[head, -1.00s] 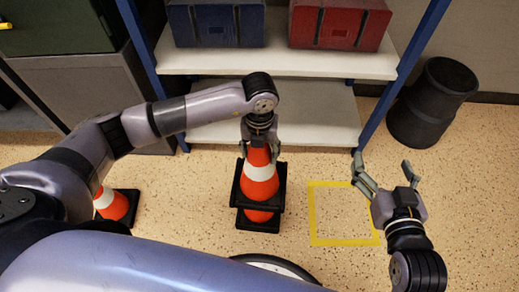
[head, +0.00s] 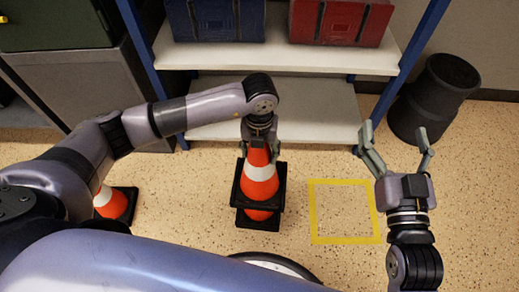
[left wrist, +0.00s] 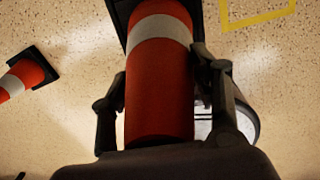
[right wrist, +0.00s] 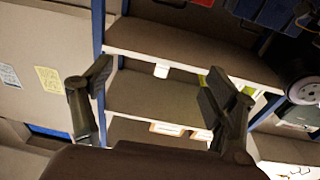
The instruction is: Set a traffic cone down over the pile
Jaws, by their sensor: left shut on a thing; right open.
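My left gripper (head: 260,143) is shut on the top of an orange traffic cone (head: 259,188) with a white band and black square base. The held cone is upright above the pile (head: 258,224); a strip of orange and a black base show below its base. I cannot tell whether they touch. In the left wrist view, the held cone (left wrist: 160,95) fills the space between the fingers and hides the pile. My right gripper (head: 396,155) is open and empty, right of the yellow floor square. Its fingers also show apart in the right wrist view (right wrist: 150,105).
Another cone (head: 112,204) stands on the floor at left, partly behind my left arm. A yellow square outline (head: 345,240) marks empty floor right of the pile. Behind are a shelf (head: 270,60) with blue and red boxes and a black bin (head: 432,100).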

